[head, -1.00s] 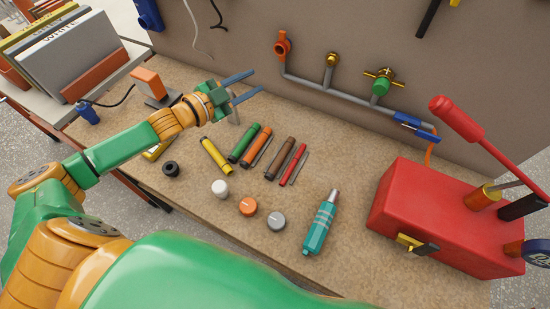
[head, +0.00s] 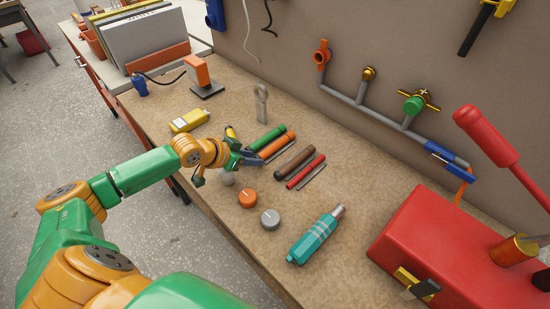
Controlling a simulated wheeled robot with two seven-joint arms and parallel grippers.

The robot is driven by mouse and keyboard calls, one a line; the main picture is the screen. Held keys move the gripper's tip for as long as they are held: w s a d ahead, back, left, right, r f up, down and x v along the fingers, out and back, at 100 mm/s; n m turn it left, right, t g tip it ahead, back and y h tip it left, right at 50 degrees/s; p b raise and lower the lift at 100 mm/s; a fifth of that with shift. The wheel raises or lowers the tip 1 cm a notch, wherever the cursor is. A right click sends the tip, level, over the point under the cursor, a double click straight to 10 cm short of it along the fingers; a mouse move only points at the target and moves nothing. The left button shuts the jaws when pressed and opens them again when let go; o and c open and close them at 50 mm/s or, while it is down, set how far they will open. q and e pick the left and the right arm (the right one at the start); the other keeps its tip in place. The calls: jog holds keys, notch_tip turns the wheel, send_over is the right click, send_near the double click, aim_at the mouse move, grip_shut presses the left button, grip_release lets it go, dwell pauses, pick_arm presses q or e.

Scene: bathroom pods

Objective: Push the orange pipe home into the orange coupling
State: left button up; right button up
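The orange coupling (head: 321,56) is on the wall at the upper end of a grey pipe run, its round opening facing outward and empty. The orange pipe (head: 277,145) lies on the bench between a green pipe (head: 267,138) and a brown pipe (head: 294,163). My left gripper (head: 251,159) is low over the bench at the near left end of the orange pipe, partly covering that end. I cannot tell whether its fingers are apart or touch the pipe. My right gripper is out of view.
A red pipe (head: 306,171), orange cap (head: 247,198), grey cap (head: 270,219) and teal bottle (head: 317,236) lie nearby. A red box (head: 430,235) stands right. Bench between pipes and wall is mostly clear.

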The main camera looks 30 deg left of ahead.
pick_arm(q)
jog(key=shift+w+d+f, duration=0.25)
jog(key=shift+w+f, duration=0.1)
jog(key=shift+f, duration=0.15)
jog(key=shift+r, duration=0.25)
grip_shut()
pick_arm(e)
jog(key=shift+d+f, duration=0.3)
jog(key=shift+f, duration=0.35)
